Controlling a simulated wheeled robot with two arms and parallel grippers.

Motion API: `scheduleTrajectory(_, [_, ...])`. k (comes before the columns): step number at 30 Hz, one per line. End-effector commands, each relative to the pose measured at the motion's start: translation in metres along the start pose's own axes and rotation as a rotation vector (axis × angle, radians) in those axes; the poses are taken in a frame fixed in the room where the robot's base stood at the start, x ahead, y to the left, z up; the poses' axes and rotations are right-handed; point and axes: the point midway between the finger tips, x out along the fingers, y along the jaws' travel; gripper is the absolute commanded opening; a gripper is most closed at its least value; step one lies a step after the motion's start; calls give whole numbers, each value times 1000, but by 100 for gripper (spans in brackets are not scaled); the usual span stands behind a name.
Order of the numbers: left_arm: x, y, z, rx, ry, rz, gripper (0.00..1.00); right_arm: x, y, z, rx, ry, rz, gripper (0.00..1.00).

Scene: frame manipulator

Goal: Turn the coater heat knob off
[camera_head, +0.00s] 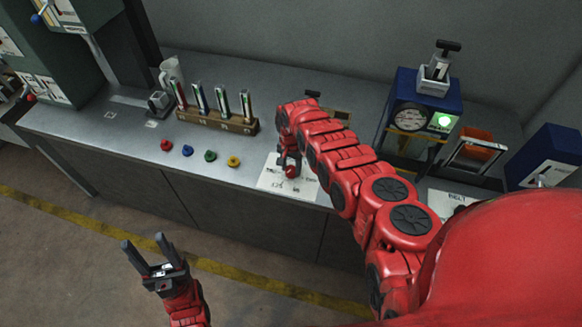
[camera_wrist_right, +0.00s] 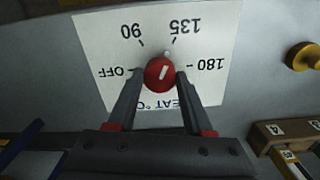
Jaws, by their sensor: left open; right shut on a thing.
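The heat knob is a round red knob (camera_wrist_right: 160,74) on a white dial card (camera_wrist_right: 215,40) marked OFF, 90, 135 and 180. The card appears upside down in the right wrist view. The knob's white line tilts up and slightly right, toward the 135 side, away from OFF at the left. My right gripper (camera_wrist_right: 161,75) is shut on the knob, with one finger on each side. In the head view, the knob (camera_head: 292,171) shows at the counter's front, under my right gripper (camera_head: 288,158). My left gripper (camera_head: 145,240) is open and empty, in front of the counter.
Red (camera_head: 166,145), blue (camera_head: 187,151), green (camera_head: 210,156) and yellow (camera_head: 233,161) knobs line the counter front to the left. Behind them stands a wooden rack (camera_head: 215,122) with several upright pieces. A blue machine (camera_head: 403,95) with a gauge stands at the right.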

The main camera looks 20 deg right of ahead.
Motion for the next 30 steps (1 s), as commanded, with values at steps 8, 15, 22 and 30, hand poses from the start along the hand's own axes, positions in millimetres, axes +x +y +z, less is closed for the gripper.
scheduleTrajectory(8, [-5,0,1,0,0,0,54,1,0,-1,-216,1,1,0])
scheduleTrajectory(15, [-13,1,2,0,0,0,54,2,1,0,-447,-1,3,0])
scheduleTrajectory(22, [-25,1,4,0,0,0,54,4,1,0,-664,0,1,0])
scheduleTrajectory(30, [-40,2,7,0,0,0,54,3,1,-1,-920,2,0,0])
